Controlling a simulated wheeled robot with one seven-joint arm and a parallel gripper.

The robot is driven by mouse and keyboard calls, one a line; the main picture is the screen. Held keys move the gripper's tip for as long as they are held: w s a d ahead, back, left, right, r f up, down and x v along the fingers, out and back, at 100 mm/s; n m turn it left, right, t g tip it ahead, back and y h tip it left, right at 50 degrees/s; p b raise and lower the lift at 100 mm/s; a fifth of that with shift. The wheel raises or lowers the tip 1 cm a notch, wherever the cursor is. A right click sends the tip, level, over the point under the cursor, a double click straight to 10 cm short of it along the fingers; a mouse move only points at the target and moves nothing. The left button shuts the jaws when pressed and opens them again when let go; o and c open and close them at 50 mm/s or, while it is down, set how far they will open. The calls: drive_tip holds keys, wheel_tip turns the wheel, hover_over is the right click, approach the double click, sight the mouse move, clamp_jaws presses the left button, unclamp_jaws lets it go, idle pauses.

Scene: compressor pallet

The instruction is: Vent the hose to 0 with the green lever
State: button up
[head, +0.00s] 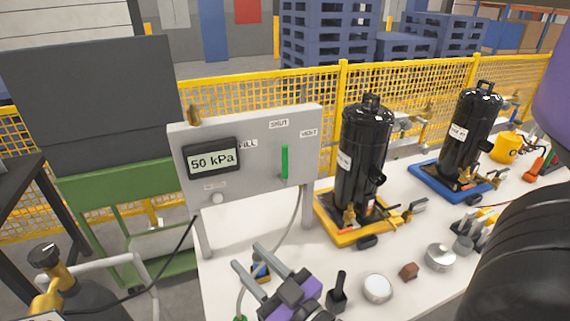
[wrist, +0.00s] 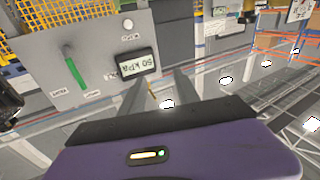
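The grey panel (head: 250,185) has a display (head: 212,159) reading 50 kPa. Its green lever (head: 284,163) stands upright, pointing towards the SHUT label (head: 279,124). The FILL label (head: 248,144) is left of it and the VENT label (head: 308,133) right. In the wrist view, the panel appears upside down with the lever (wrist: 73,66) at left and the display (wrist: 137,64) right of it. My gripper (head: 248,257) is low in front of the panel, below and apart from the lever. Its two fingers are spread and hold nothing. A grey hose (head: 296,215) hangs below the panel.
Black compressors stand on a yellow pallet (head: 350,232) and a blue pallet (head: 425,176) right of the panel. A round silver part (head: 377,288), a brown block (head: 408,271) and other small parts lie on the white table (head: 330,258). A yellow fence (head: 395,85) runs behind.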

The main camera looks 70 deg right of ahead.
drive_tip(key=w+d+r+m+g+h, duration=0.1)
drive_tip(key=w+d+r+m+h, duration=0.15)
drive_tip(key=d, duration=0.55)
drive_tip(key=m+g+h, duration=0.3)
drive_tip(key=g+h, duration=0.2)
approach(285, 164)
drive_tip(key=w+r, duration=0.3)
drive_tip(key=r, duration=0.1)
drive_tip(key=d, duration=0.2)
drive_tip(key=w+d+f+m+g+p, duration=0.1)
drive_tip(key=d, duration=0.2)
drive_tip(key=w+d+f+m+g, duration=0.1)
drive_tip(key=d, duration=0.2)
drive_tip(key=shift+w+f+p, duration=0.1)
drive_tip(key=shift+f+p, duration=0.15)
drive_tip(key=shift+p, duration=0.15)
drive_tip(key=shift+w+d+f, duration=0.1)
drive_tip(key=shift+w+d, duration=0.25)
drive_tip(key=shift+d, duration=0.15)
clamp_jaws()
